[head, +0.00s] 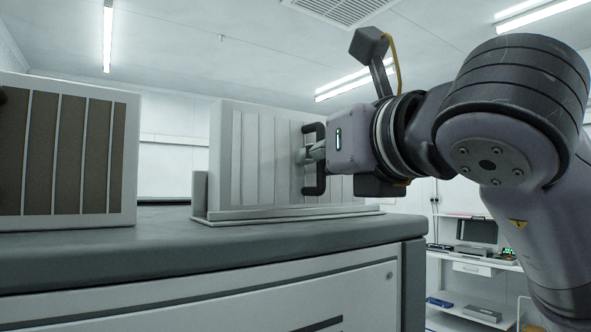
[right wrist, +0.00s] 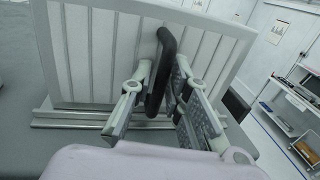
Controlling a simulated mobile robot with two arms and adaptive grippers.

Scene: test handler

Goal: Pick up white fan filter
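The white fan filter (head: 252,150) is a white box with a pleated front. It stands upright on the grey machine top, in a low tray, in the middle of the head view. A black handle (head: 314,185) is on its front; it also shows in the right wrist view (right wrist: 167,45). My right gripper (head: 314,153) is at this handle. In the right wrist view its two fingers (right wrist: 162,88) are apart, one on each side of the handle, with gaps visible. My left gripper does not show clearly.
A second filter with brown pleats (head: 70,150) stands at the left on the same grey machine top (head: 160,240). The filter's tray (head: 235,216) has a raised left edge. A white shelf rack (head: 470,262) with devices stands at the back right.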

